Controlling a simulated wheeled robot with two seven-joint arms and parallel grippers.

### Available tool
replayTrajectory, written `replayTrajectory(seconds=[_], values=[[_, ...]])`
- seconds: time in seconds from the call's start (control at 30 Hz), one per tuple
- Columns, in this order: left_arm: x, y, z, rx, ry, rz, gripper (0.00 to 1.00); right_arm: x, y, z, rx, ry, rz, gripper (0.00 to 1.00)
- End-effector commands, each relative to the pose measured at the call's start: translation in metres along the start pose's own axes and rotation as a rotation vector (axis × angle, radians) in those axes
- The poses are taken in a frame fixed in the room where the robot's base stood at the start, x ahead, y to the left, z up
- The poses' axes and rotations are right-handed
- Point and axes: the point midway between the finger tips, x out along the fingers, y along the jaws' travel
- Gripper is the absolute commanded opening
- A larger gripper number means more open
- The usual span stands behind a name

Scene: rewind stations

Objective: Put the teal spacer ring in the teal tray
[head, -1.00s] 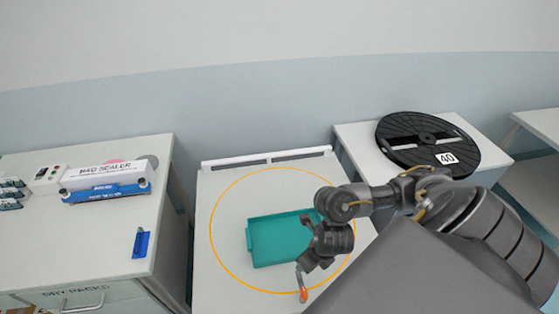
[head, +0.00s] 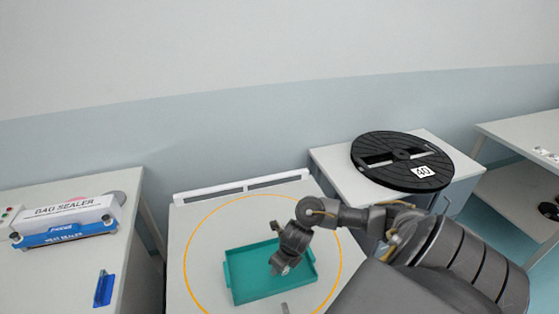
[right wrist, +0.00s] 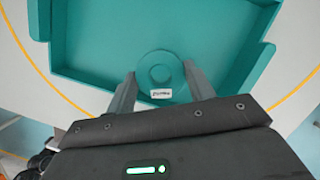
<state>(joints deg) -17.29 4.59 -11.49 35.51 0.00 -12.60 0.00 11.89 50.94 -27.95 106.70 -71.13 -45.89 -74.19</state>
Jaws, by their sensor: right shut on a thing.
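The teal tray (head: 238,290) lies on the white table inside an orange ring marking. My right gripper (head: 282,268) is over the tray in the head view. In the right wrist view the teal spacer ring (right wrist: 160,58), with a small white label, sits between the two fingers of my right gripper (right wrist: 160,80), which is shut on it. The tray (right wrist: 215,12) shows behind and below the ring; how high the ring is above its floor I cannot tell. The ring is hidden in the head view. My left gripper is not in view.
A black reel marked 40 (head: 400,160) lies on the side table at right. A bag sealer (head: 68,222) and a blue item (head: 103,288) are on the left bench. A white bar (head: 240,187) edges the back of the middle table. Bare tabletop surrounds the tray.

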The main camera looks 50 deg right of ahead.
Motion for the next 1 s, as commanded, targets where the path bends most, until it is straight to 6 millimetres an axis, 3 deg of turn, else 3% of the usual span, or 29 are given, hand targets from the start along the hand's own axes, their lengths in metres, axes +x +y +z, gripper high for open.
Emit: replayTrajectory(seconds=[0.13, 0.4, 0.83, 0.87, 1.0], values=[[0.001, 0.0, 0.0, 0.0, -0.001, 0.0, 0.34, 0.003, -0.001, 0.001, 0.0, 0.0, 0.0, 0.3], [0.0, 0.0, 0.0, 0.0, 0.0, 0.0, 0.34, 0.034, -0.002, -0.004, 0.001, 0.001, 0.001, 0.3], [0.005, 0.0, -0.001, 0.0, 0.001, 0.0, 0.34, 0.042, -0.003, -0.005, -0.002, -0.001, 0.0, 0.3], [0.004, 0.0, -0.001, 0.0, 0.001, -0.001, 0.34, 0.041, -0.003, -0.005, -0.002, -0.001, 0.0, 0.56], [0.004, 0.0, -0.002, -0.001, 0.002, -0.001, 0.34, 0.04, -0.003, -0.005, -0.002, -0.001, 0.0, 0.74]])
